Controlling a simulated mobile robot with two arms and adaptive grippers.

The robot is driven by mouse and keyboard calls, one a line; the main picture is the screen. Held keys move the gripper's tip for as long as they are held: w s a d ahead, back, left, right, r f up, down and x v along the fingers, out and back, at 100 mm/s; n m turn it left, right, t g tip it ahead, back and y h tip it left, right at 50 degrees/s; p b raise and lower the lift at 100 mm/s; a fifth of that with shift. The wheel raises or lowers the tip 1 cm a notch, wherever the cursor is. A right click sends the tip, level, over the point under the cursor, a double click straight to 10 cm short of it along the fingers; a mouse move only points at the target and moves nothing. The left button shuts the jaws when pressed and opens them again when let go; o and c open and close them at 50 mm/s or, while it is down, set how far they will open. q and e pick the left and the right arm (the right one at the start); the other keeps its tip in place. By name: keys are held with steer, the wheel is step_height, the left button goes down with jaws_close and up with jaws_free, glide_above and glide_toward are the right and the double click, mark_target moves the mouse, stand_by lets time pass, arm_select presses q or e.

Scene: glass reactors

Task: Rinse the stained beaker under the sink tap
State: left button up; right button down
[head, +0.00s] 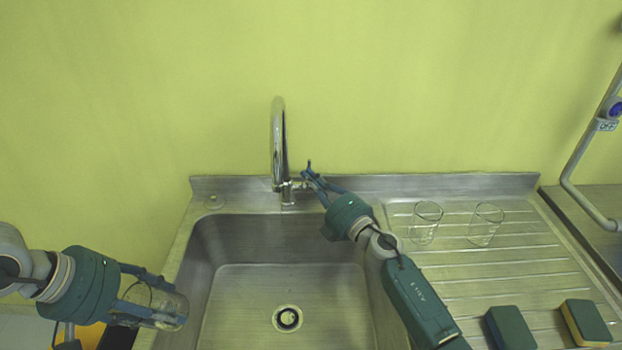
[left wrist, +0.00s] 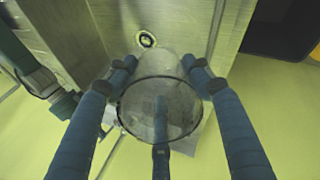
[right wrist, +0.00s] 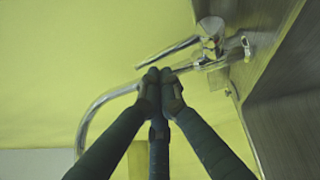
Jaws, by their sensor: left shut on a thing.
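The stained beaker (head: 172,308) is glass with a dull brownish film. My left gripper (head: 150,300) is shut on it and holds it tilted at the sink's left rim. In the left wrist view the beaker (left wrist: 180,108) sits between the fingers. The chrome tap (head: 279,140) stands behind the sink basin (head: 245,290); no water shows at its spout. My right gripper (head: 312,178) is beside the tap's base. In the right wrist view its fingertips (right wrist: 162,84) are together near the tap lever (right wrist: 168,50); contact is unclear.
Two clear beakers (head: 426,222) (head: 486,224) stand on the ribbed drainboard (head: 470,270) at right. Two sponges (head: 508,328) (head: 585,323) lie at its front. A pipe with a blue-knobbed valve (head: 612,112) is at far right. The basin is empty around its drain (head: 287,318).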

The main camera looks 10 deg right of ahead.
mark_target(151, 296)
arm_select(q)
steer(key=shift+r, duration=0.1)
step_height(151, 296, up, 3)
steer(key=p, duration=0.3)
steer(key=shift+r+p, duration=0.15)
steer(key=shift+p, duration=0.15)
steer(key=shift+r+p, duration=0.35)
steer(key=shift+r, duration=0.05)
steer(key=shift+f, duration=0.15)
steer(key=shift+s, duration=0.1)
arm_select(e)
steer(key=shift+w+d+r+m+g+h, duration=0.15)
steer(key=shift+w+d+r+h, duration=0.1)
steer(key=shift+w, duration=0.2)
steer(key=shift+w+d+r+m+g+h, duration=0.1)
steer(key=shift+w+r+m+g+h, duration=0.1)
steer(key=shift+w, duration=0.25)
steer(key=shift+f, duration=0.1)
